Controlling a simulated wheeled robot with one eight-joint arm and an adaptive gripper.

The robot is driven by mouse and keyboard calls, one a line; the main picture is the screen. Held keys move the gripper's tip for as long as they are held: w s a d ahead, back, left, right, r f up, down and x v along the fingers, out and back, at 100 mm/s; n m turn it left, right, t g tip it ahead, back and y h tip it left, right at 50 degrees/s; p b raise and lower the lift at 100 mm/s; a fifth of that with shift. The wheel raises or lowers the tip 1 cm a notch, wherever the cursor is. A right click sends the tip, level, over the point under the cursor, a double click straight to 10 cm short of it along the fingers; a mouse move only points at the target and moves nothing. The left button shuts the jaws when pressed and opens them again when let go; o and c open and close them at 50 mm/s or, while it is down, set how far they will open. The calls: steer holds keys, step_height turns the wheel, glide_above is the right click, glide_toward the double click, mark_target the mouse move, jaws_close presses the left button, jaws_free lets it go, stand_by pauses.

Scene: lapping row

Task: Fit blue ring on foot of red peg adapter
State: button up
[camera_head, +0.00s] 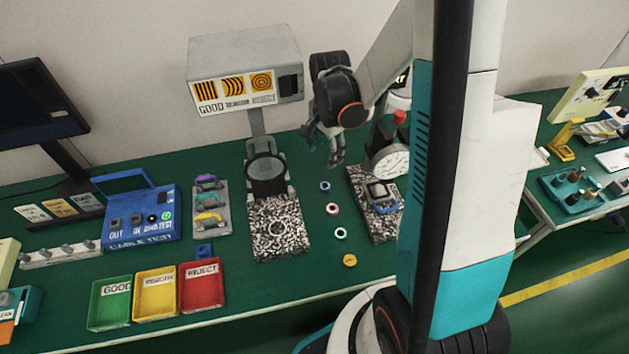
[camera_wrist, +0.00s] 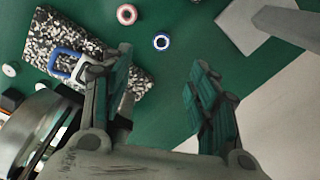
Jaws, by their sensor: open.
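The blue ring (camera_head: 325,186) lies flat on the green table, the farthest back of a short row of small rings. It also shows in the wrist view (camera_wrist: 161,42), just beyond the gap between my fingers. My gripper (camera_head: 337,158) is open and empty above the table, behind and above the blue ring in the head view. Its two teal-padded fingers (camera_wrist: 160,62) stand apart in the wrist view. A red cap (camera_head: 399,118) shows above the dial gauge (camera_head: 390,161). I cannot tell whether it is the red peg adapter, and its foot is hidden.
A pink-red ring (camera_head: 332,208), a teal-rimmed ring (camera_head: 341,233) and an orange disc (camera_head: 349,260) lie in front of the blue ring. A speckled plate (camera_head: 280,238) is to the left. Another speckled plate (camera_head: 364,207) with a blue-handled block is to the right, partly behind my arm.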

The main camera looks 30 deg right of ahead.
step_height(320, 180, down, 2)
steer(key=w+f, duration=0.1)
steer(key=w, duration=0.1)
steer(key=b, duration=0.3)
glide_above(325, 182)
steer(key=a, duration=0.1)
steer(key=shift+m, duration=0.4)
steer(key=f, duration=0.8)
steer(key=shift+s+f, duration=0.2)
steer(key=shift+s, duration=0.15)
steer(key=shift+s+d+f+b, duration=0.1)
steer(key=shift+f+b, duration=0.4)
steer(key=shift+f, duration=0.85)
steer(key=shift+s+d+f+b, duration=0.1)
steer(key=shift+f+b, duration=0.4)
steer(key=shift+f, duration=0.8)
steer(key=shift+r, duration=0.1)
steer(key=shift+c, duration=0.6)
steer(key=c, duration=1)
